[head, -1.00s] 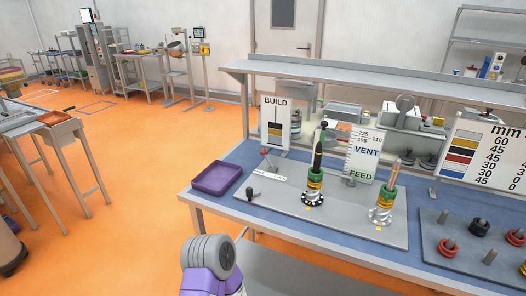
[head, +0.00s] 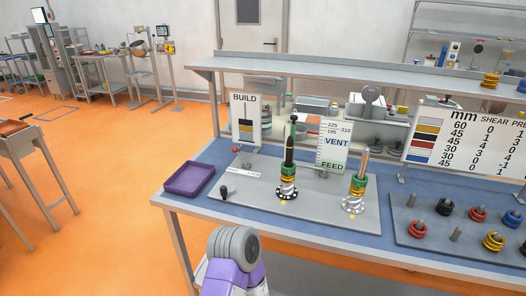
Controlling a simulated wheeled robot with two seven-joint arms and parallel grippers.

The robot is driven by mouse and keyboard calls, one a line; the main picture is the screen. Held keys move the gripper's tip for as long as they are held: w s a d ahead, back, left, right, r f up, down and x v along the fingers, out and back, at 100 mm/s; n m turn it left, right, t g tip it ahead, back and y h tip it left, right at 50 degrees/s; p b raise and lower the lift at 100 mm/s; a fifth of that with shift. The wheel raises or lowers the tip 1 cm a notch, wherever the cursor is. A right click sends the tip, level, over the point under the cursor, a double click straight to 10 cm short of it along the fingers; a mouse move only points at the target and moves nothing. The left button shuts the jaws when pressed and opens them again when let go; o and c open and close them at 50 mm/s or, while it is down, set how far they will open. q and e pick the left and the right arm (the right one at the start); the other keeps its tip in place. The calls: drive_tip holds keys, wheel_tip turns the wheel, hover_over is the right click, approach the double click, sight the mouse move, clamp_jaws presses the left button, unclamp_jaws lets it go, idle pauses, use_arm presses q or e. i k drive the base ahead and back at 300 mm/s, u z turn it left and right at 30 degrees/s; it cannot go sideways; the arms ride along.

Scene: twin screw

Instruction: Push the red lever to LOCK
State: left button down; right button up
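The red lever is a thin lever with a small red knob (head: 235,150), at the back left of a grey base plate (head: 325,212) on the workbench. It leans up and to the left from its pivot. A white label strip (head: 253,172) lies at its foot; its words are too small to read. A black-knobbed handle (head: 225,190) stands at the plate's front left corner. A purple and grey part of my own arm shows at the bottom, in front of the bench and well apart from the lever. Neither gripper's fingers show.
Two upright screw columns with stacked rings, left (head: 288,180) and right (head: 355,190), stand on the plate. A BUILD sign (head: 244,110) stands behind the lever, a VENT/FEED sign (head: 334,150) between the columns. A purple tray (head: 188,180) lies left, a ring rack (head: 450,236) right.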

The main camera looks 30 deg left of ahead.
sight(235, 149)
drive_tip(key=z, duration=0.95)
drive_tip(key=k, duration=1.35)
drive_tip(key=u, duration=1.45)
drive_tip(key=i, duration=0.5)
drive_tip(key=u, duration=0.05)
